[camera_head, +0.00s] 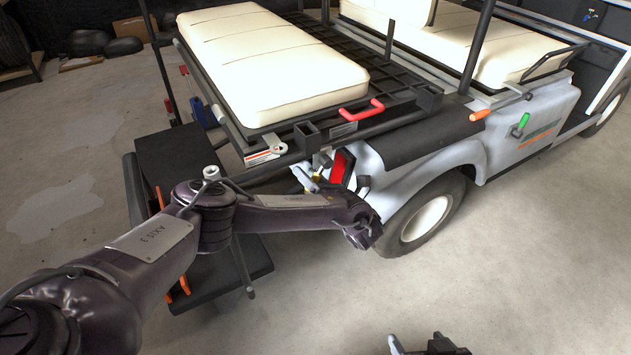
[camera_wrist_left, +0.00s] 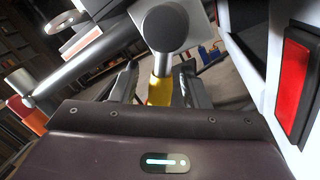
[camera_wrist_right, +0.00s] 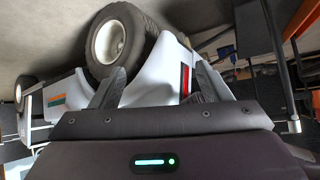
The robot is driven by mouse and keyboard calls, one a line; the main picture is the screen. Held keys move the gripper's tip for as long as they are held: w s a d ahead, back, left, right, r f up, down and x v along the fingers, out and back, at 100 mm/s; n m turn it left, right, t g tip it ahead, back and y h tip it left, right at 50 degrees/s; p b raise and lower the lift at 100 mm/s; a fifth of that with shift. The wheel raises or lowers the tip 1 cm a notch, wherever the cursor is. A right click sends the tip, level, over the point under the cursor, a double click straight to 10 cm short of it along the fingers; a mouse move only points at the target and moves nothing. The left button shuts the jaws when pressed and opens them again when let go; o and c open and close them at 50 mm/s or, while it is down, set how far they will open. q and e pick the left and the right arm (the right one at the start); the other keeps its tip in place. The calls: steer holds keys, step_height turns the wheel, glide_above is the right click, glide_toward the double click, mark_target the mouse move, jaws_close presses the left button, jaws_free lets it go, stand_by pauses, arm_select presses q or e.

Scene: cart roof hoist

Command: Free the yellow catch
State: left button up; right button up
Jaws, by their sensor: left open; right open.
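The yellow catch (camera_wrist_left: 158,92) shows in the left wrist view, below a round dark grey knob end (camera_wrist_left: 166,27) and partly hidden by it. My left gripper (camera_wrist_left: 155,84) is open, with one finger on each side of the catch; I cannot tell whether either touches it. In the head view a small bit of yellow (camera_head: 316,177) shows at the cart's rear corner, largely hidden by my left arm. My right gripper (camera_wrist_right: 153,86) is open and empty, facing the cart's side from a distance; part of it shows at the head view's bottom edge (camera_head: 432,345).
The cart's red tail light (camera_wrist_left: 293,77) is close on the right of my left gripper. A grey bar (camera_wrist_left: 75,68) runs at its left. The floor at lower right is clear.

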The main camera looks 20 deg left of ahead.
arm_select(q)
steer(key=shift+p+v, duration=1.05)
steer(key=shift+v, duration=0.15)
steer(key=p+v, duration=0.3)
steer(key=v, duration=0.2)
steer(key=shift+d+f+p, duration=0.1)
steer(key=shift+d+p, duration=0.05)
steer(key=shift+p, duration=0.25)
arm_select(e)
steer(key=s+d+f+m+g+h, duration=0.1)
steer(key=s+d+f+g+h, duration=0.2)
steer(key=s+d+g, duration=0.3)
steer(key=shift+s+d, duration=0.55)
steer(key=shift+d, duration=0.2)
arm_select(q)
steer(key=shift+c, duration=0.2)
